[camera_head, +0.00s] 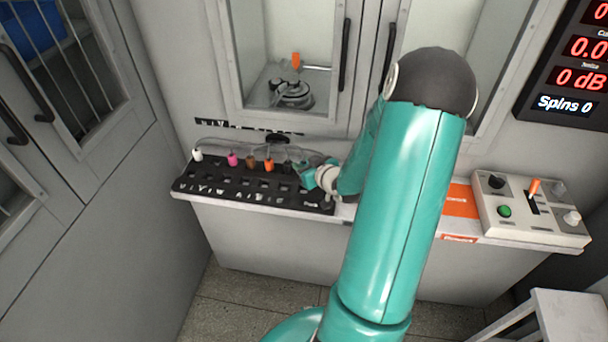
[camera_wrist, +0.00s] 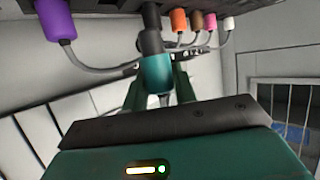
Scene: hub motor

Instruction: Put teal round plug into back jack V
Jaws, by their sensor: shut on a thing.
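The teal round plug (camera_wrist: 156,75) is between the two fingers of my gripper (camera_wrist: 158,84) in the wrist view. My gripper is shut on it. A dark grey collar and shaft rise from the plug to the dark panel edge at the top of that view; I cannot tell whether its tip is in a jack. In the head view my gripper (camera_head: 306,174) is at the right part of the black jack panel (camera_head: 215,188), by the back row. The held plug is not clear there, and jack V cannot be picked out with certainty.
White (camera_head: 197,154), pink (camera_head: 232,159), brown (camera_head: 251,162) and orange (camera_head: 268,165) plugs with grey cables stand along the panel's back. A purple plug (camera_wrist: 55,18) is beside mine in the wrist view. A control box (camera_head: 530,208) stands at the right.

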